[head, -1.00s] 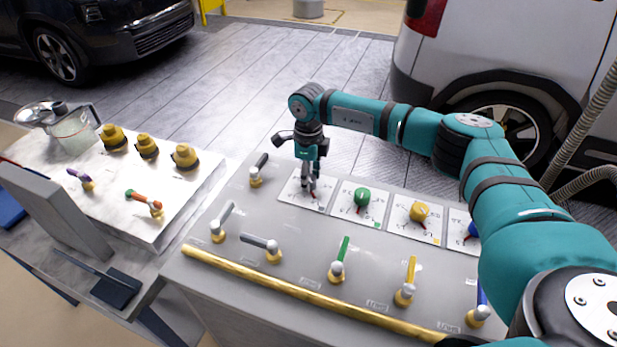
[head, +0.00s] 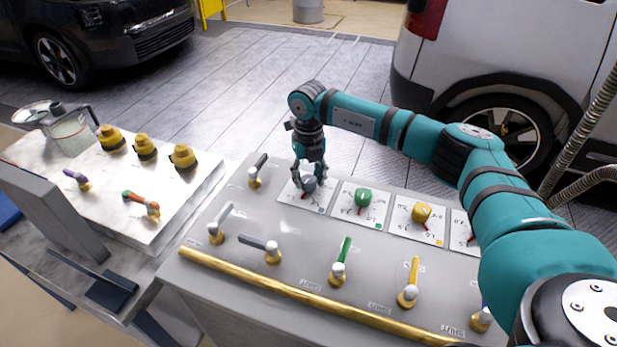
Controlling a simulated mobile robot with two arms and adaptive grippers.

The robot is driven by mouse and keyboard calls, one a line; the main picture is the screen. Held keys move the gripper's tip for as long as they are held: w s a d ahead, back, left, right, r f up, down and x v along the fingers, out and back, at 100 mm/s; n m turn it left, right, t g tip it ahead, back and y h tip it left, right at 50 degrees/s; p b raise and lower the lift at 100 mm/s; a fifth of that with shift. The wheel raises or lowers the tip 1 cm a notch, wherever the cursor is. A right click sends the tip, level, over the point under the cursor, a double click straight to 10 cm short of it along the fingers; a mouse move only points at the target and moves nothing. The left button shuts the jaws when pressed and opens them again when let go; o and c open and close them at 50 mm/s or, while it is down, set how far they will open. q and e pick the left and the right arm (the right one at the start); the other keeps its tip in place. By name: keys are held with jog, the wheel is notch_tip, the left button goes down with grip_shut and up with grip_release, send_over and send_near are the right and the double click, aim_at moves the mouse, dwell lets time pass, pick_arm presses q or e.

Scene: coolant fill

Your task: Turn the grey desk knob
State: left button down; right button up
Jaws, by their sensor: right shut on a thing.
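The grey knob (head: 308,183) sits on the leftmost white dial card (head: 290,198) of the grey desk (head: 225,262). My right gripper (head: 309,186) points down over this card, its fingers on either side of the knob and shut on it. The fingers hide part of the knob, and its pointer cannot be made out clearly. My left gripper is not in view.
A green knob (head: 363,197) and a yellow knob (head: 421,212) stand on cards to the right. Several levers, including a green one (head: 341,262), line the desk front behind a brass rail (head: 290,292). A white side table (head: 190,205) holds yellow caps and a jug (head: 68,132).

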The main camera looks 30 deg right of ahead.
aim_at(309, 178)
jog(key=m, duration=0.6)
jog(key=shift+w+r, duration=0.1)
jog(key=shift+m, duration=0.3)
jog(key=shift+d, duration=0.1)
jog(key=o, duration=1.2)
notch_tip(309, 178, up, 12)
jog(key=shift+f, duration=0.1)
